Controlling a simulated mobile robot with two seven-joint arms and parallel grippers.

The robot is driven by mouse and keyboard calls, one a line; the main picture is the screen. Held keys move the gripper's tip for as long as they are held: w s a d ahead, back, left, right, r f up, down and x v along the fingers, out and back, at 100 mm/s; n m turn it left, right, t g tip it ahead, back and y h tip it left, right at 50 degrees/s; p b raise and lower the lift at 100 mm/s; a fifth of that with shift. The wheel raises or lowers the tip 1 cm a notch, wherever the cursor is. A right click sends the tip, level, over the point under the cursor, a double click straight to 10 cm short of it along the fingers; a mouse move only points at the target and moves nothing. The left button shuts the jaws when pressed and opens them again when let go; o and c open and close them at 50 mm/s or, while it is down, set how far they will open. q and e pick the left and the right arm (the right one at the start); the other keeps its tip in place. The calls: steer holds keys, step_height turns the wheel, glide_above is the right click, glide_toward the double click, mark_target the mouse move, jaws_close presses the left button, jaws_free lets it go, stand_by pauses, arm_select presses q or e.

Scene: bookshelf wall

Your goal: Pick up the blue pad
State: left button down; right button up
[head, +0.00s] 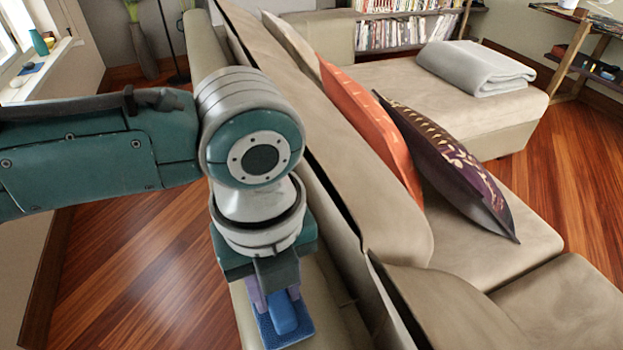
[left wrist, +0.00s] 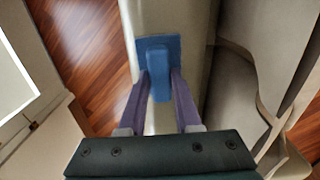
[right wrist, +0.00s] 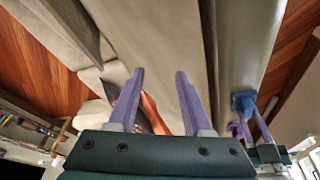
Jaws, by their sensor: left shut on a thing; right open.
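The blue pad (head: 297,337) is a flat, textured square with a raised blue grip block on top. It is at the bottom of the head view, over the beige ledge behind the sofa back. My left gripper (head: 275,297) points down, its purple fingers shut on the block from both sides. In the left wrist view the pad (left wrist: 146,43) shows beyond the fingertips (left wrist: 160,78). I cannot tell whether the pad touches the ledge. My right gripper (right wrist: 160,74) is open and empty; its view also shows the pad (right wrist: 243,102) in my left fingers.
The beige sofa (head: 400,236) runs along the right of my left arm, with an orange cushion (head: 372,125) and a dark patterned cushion (head: 450,160). A grey folded blanket (head: 475,66) lies on the far seat. Wooden floor (head: 150,270) is open at left.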

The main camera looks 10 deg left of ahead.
mark_target(277, 294)
arm_select(q)
steer(key=shift+r, duration=0.15)
stand_by(0.3)
step_height(277, 294, up, 20)
steer(key=p, duration=0.3)
arm_select(e)
step_height(277, 294, up, 4)
steer(key=shift+f, duration=0.2)
arm_select(q)
steer(key=c, duration=1.2)
jaws_free()
jaws_close()
